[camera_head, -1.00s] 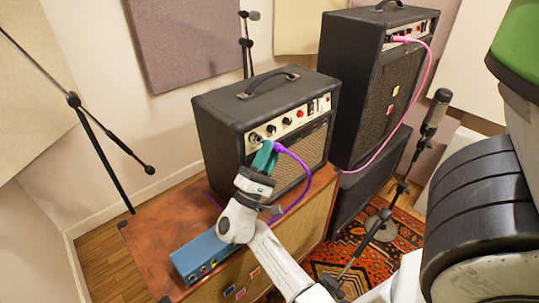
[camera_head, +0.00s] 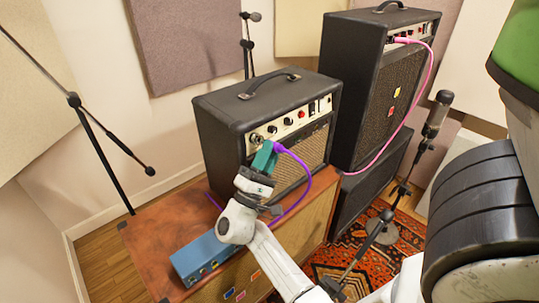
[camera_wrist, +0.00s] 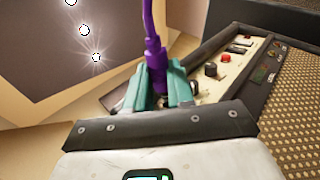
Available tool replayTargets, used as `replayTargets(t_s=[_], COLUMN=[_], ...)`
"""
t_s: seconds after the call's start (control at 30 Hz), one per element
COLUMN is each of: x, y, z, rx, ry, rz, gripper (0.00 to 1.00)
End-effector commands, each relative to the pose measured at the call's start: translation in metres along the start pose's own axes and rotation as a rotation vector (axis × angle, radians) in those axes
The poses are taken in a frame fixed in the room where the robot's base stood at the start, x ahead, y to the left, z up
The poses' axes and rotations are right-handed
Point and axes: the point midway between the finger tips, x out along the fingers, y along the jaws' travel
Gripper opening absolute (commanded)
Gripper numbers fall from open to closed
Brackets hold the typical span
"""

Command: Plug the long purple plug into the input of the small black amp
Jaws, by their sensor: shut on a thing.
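The small black amp (camera_head: 262,130) stands on a brown cabinet, its cream control panel (camera_head: 290,123) facing right and front. In the wrist view the panel (camera_wrist: 205,85) shows knobs and a red button. My gripper (camera_head: 265,155) is at the left end of that panel; its teal fingers also show in the wrist view (camera_wrist: 165,85). They are shut on the purple plug (camera_wrist: 153,55), whose purple cable (camera_head: 300,165) loops down to the right. The plug's tip is hidden behind the fingers, so I cannot tell whether it is in the input.
A blue box (camera_head: 200,257) with jacks sits on the brown cabinet (camera_head: 160,230). A taller black amp (camera_head: 375,90) with a pink cable (camera_head: 408,105) stands at the right. Microphone stands are at left (camera_head: 105,130) and right (camera_head: 405,180).

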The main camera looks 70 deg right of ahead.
Motion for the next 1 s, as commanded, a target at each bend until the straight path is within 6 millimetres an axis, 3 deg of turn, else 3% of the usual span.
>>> replayTargets(t_s=[1.0], x=[-0.0002], y=[0.0001], z=[-0.0080], rx=[0.001], ry=[-0.001], rz=[0.000], gripper=[0.00])
